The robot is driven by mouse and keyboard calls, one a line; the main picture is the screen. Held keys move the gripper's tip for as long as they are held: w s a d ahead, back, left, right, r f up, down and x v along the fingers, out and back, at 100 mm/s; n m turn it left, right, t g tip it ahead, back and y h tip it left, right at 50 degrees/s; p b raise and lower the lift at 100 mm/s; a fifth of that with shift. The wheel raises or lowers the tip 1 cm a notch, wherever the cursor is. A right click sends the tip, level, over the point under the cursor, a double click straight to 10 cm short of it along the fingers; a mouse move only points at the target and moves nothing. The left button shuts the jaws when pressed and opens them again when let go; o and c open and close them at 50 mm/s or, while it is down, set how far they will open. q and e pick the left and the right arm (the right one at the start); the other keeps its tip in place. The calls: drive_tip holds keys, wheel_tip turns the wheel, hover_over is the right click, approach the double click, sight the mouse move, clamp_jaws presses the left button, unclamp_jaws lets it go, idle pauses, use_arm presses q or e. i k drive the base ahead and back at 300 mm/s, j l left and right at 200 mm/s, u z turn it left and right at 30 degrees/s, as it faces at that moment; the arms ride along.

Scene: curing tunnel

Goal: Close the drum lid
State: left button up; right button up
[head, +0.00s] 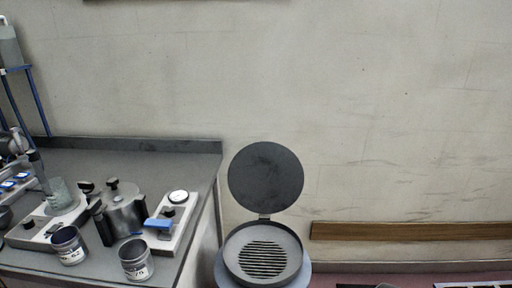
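The drum (225,271) stands at the bottom middle of the head view, to the right of the bench. Its round dark lid (266,177) is open and stands upright behind the opening, joined by a hinge (264,216) at the back rim. Inside the rim a slatted grate (262,259) shows. The lower part of the drum is cut off by the picture's edge. Neither of my grippers is in view.
A grey bench (165,163) on the left holds a metal pot (122,214), two labelled jars (136,262) (69,247) and a device with a dial (178,197). A plain wall is behind. A wooden rail (400,232) runs low at right.

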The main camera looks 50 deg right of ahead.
sight(264, 178)
drive_tip(key=z, duration=1.55)
drive_tip(key=i+l+u, duration=0.15)
drive_tip(key=i+l, duration=0.15)
drive_tip(key=i+l+u, duration=0.2)
drive_tip(key=l, duration=0.25)
